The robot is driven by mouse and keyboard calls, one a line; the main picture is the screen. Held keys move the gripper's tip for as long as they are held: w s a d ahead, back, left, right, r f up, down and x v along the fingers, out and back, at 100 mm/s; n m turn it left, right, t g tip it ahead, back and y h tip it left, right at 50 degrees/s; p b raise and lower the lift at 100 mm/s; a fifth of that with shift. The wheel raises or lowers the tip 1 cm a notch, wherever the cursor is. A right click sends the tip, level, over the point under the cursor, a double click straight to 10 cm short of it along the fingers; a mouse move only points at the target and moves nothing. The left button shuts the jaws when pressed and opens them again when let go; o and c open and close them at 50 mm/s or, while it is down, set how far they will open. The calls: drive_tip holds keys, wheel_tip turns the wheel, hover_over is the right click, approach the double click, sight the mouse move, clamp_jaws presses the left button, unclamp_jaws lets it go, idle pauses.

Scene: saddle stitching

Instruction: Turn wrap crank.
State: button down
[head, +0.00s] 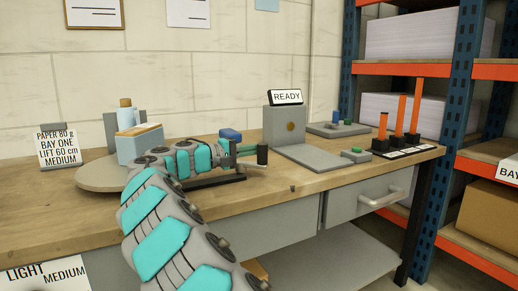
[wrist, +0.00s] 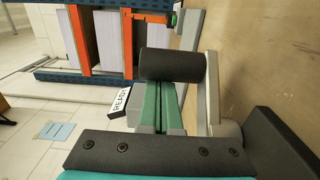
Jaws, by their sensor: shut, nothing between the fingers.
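The crank shows as a dark cylindrical handle (wrist: 172,65) on a light grey arm (wrist: 211,100) in the wrist view. In the head view the dark handle (head: 262,154) stands just right of my gripper (head: 246,152). My gripper's green-padded fingers (wrist: 160,88) are shut together with nothing between them. Their tips are at the handle's side in the wrist view; I cannot tell whether they touch it. A grey round plate (head: 95,180) carries a blue-grey block with a tan top (head: 140,142), left of my arm. My arm hides part of the plate and the crank's mount.
A grey stand with a READY sign (head: 286,97) is right of the crank. Orange spindles (head: 415,105) stand at the bench's right end, beside an orange-and-blue shelf rack (head: 462,90). A paper sign (head: 59,148) stands at left. The bench front (head: 310,184) is mostly clear.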

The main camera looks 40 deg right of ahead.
drive_tip(key=shift+s+a, duration=0.15)
drive_tip(key=shift+s, duration=0.1)
drive_tip(key=shift+s+a, duration=0.2)
drive_tip(key=shift+s, duration=0.1)
drive_tip(key=shift+s+a, duration=0.25)
idle(0.6)
